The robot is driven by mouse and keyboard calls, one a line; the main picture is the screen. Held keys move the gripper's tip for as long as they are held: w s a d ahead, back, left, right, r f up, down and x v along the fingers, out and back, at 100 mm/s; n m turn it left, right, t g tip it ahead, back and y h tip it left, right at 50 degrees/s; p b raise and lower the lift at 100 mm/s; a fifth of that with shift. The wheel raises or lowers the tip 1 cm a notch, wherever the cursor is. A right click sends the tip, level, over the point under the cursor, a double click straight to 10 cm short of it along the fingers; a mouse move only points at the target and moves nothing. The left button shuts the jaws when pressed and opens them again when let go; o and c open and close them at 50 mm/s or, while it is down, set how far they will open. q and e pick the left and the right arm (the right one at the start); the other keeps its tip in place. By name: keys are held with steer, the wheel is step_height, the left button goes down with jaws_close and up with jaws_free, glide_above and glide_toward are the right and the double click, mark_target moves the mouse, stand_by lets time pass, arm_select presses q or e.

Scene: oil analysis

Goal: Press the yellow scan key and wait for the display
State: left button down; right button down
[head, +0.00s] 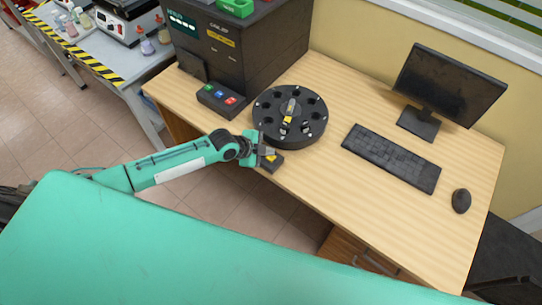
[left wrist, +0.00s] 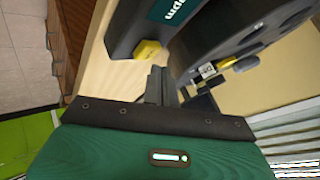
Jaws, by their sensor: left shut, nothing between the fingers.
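The yellow scan key (left wrist: 147,50) sits on a small dark box with a green label (left wrist: 175,8). In the head view the key (head: 271,156) shows on the dark box (head: 272,164) at the table's front edge, partly hidden by my left gripper. My left gripper (head: 263,150) is shut and empty beside the key. In the left wrist view its fingertips (left wrist: 157,72) are very close to the key; I cannot tell whether they touch it. A dark monitor (head: 450,85) stands at the back right, its screen blank. My right gripper is not in view.
A round black carousel (head: 262,128) holding a yellow-marked item (head: 286,122) stands right behind the key box. A dark analyser (head: 260,50) and a panel with coloured buttons (head: 220,99) are to the left. A keyboard (head: 391,158) and mouse (head: 461,201) lie on the right.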

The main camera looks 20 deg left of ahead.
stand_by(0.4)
arm_select(q)
steer(key=shift+f+b, duration=0.35)
steer(key=shift+f, duration=0.05)
steer(key=shift+f+b, duration=0.5)
steer(key=shift+f, duration=0.1)
stand_by(0.5)
stand_by(0.3)
steer(key=shift+r+p, duration=0.75)
steer(key=shift+r, duration=0.15)
steer(key=shift+r, duration=0.1)
